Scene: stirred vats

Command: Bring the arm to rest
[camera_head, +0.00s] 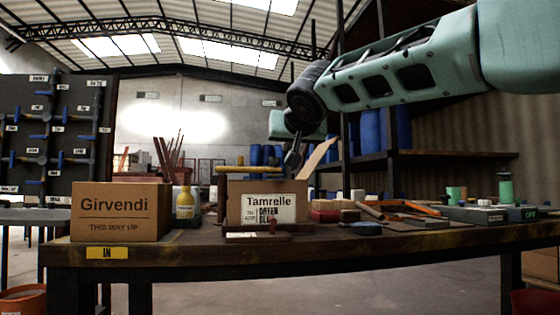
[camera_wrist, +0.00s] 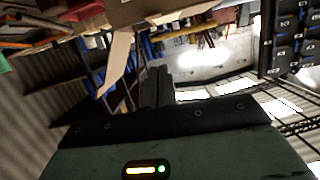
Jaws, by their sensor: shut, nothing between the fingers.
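My gripper (camera_head: 293,158) hangs at the end of my raised green arm, above and just behind the open Tamrelle box in the head view. Its fingers are together and hold nothing. In the wrist view the dark fingers (camera_wrist: 157,88) show close together in the middle, pointing towards the shelving and the far wall. The view there is turned nearly upside down. I cannot tell whether the gripper touches the open flap of the box.
The Tamrelle box (camera_head: 240,187) and the Girvendi box (camera_head: 115,212) stand on the workbench (camera_head: 330,240). A yellow bottle (camera_head: 185,203) is between them. Flat pieces and tools lie to the right, near an OFF unit (camera_head: 528,214). A pipe panel (camera_head: 40,130) stands at left.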

